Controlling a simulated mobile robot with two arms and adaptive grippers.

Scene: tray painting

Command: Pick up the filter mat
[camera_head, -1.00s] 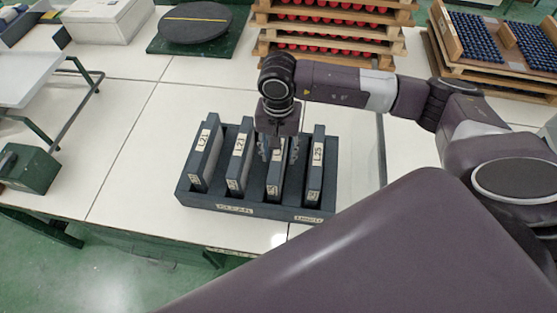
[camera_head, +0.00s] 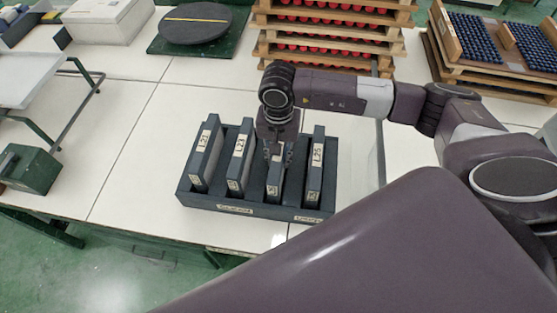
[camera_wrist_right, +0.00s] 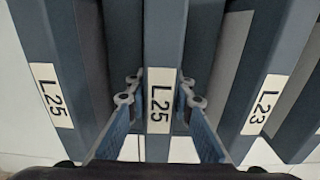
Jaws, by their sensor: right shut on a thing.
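Dark blue-grey filter mats stand upright in slots of a dark rack (camera_head: 208,201) on the table. My right gripper (camera_head: 278,154) points down over the third mat from the left (camera_head: 272,188). In the right wrist view this mat (camera_wrist_right: 164,35) bears an "L25" label and sits between the two fingers of my gripper (camera_wrist_right: 160,100), which is shut on it. The mat is still within the rack. The fingers hide part of its label in the head view. My left gripper is not in view.
An L25 mat (camera_head: 316,165) stands to the right, with L23 (camera_head: 239,160) and L21 (camera_head: 206,158) to the left. Wooden pallets of red items (camera_head: 335,30) stand behind. A black round turntable (camera_head: 195,22) is at the back left. White table (camera_head: 130,170) is clear left of the rack.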

